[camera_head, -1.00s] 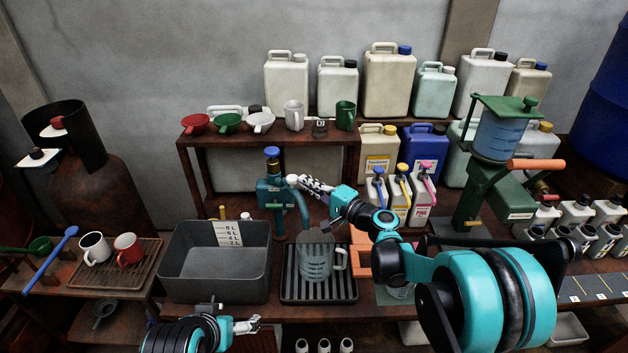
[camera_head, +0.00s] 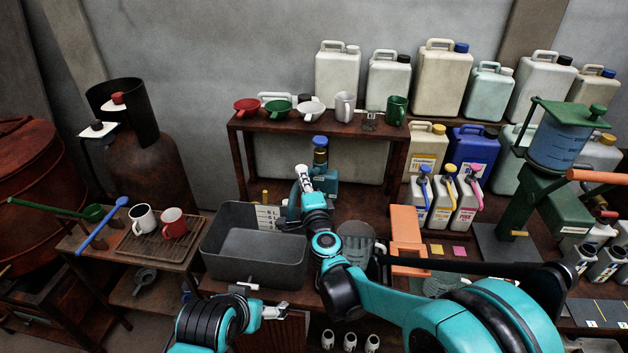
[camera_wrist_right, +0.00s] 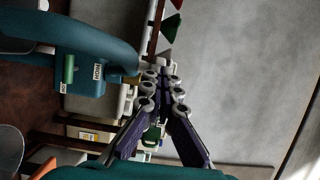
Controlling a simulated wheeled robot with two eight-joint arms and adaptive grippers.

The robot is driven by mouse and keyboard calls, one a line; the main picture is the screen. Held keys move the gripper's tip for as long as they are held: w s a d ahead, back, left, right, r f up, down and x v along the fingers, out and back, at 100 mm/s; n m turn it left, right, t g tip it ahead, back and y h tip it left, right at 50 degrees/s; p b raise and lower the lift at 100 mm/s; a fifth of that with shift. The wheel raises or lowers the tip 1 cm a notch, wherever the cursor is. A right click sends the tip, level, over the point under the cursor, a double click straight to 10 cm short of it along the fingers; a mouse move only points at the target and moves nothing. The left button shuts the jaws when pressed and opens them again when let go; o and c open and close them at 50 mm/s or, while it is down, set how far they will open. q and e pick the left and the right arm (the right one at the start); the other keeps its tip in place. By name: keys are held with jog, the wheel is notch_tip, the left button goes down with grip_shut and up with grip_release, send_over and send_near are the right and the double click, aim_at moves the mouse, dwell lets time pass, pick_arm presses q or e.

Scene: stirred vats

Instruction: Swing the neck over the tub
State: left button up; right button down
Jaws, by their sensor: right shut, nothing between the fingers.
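The grey tub (camera_head: 218,258) with a white litre scale stands on the bench. Right of it and behind is the teal dispenser (camera_head: 325,188) with a blue cap. Its curved teal neck (camera_wrist_right: 110,35) shows in the wrist view, beside a small green handle (camera_wrist_right: 68,68); in the head view my right arm hides most of it. My right gripper (camera_head: 303,177) is shut and empty, in front of the dispenser, near the tub's right back corner. I cannot tell whether it touches the neck. My left gripper (camera_head: 274,311) is low in front of the tub; its jaws are unclear.
A clear jug (camera_head: 355,240) stands right of the tub, partly behind my right arm. A rack with two mugs (camera_head: 173,224) is to the left. A shelf (camera_head: 300,126) with funnels and mugs stands behind. Orange blocks (camera_head: 405,225) and several bottles are to the right.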

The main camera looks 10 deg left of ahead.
jog(key=shift+a+m+h, duration=0.4)
jog(key=shift+a+h, duration=0.2)
jog(key=shift+a, duration=0.05)
jog(key=w+a, duration=0.2)
jog(key=a, duration=0.4)
jog(key=shift+w, duration=0.3)
